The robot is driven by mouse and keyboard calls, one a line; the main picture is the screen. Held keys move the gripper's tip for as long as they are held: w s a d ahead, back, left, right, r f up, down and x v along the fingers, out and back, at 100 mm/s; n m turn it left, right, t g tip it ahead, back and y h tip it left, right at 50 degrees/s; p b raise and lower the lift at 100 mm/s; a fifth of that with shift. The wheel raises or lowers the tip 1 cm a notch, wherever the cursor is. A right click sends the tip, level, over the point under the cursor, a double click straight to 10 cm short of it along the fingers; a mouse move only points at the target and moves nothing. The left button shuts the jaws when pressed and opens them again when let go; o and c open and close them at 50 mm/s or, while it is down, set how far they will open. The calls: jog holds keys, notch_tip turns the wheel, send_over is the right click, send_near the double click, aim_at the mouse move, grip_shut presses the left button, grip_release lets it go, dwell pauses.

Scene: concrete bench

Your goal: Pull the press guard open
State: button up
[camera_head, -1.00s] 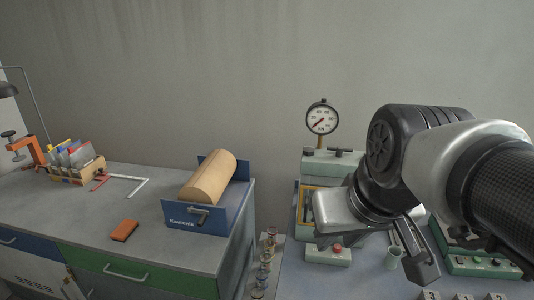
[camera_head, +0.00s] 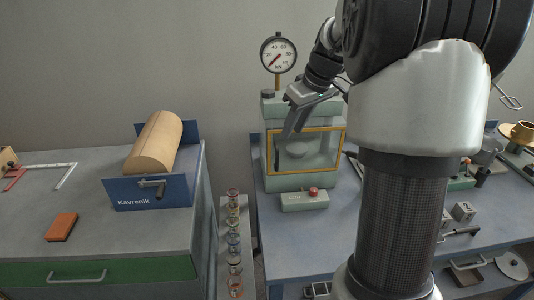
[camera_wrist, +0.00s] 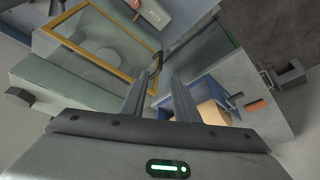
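The press (camera_head: 285,108) is a pale green machine with a round gauge on top. Its guard (camera_head: 335,130) is a clear panel in a yellow frame, standing across the press front and looking shut. In the wrist view the guard (camera_wrist: 88,47) runs diagonally at the upper left, with a small dark handle (camera_wrist: 156,62) at its edge. My gripper (camera_head: 288,136) is at the guard's left side. In the wrist view my gripper (camera_wrist: 158,77) has its fingers apart, with the handle just beyond or between the tips; I cannot tell whether they touch it.
A control box (camera_head: 305,200) with a red button stands before the press. To the left, a blue Kavrenik tray (camera_head: 125,193) holds a tan roll (camera_head: 155,143), with an orange block (camera_head: 61,227) nearby.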

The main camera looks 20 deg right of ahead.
aim_at(278, 158)
jog(key=b+x, duration=0.1)
jog(key=x, duration=1.5)
jog(key=shift+f, duration=0.1)
grip_shut()
